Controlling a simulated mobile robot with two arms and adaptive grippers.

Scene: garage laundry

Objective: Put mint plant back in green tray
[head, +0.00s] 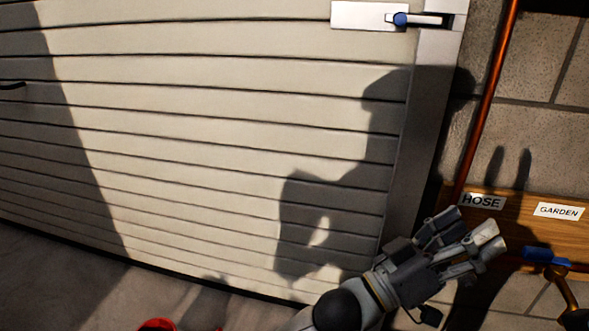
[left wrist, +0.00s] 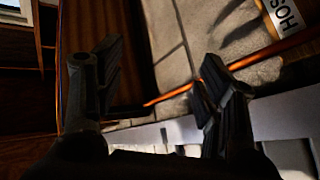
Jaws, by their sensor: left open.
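Neither the mint plant nor the green tray shows in either view. My left gripper (head: 474,228) is at the lower right of the head view, in front of the wall near the HOSE label. It is open, with nothing between its fingers. In the left wrist view the two dark fingers of the left gripper (left wrist: 163,78) stand wide apart, with grey wall blocks behind the gap. My right gripper is in neither view.
A white slatted door (head: 230,130) fills the left. A copper pipe (head: 487,100) runs down the block wall. A wooden board (head: 525,222) bears HOSE (head: 482,201) and GARDEN labels above a blue-handled tap (head: 547,256). A red object (head: 157,324) shows at the bottom edge.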

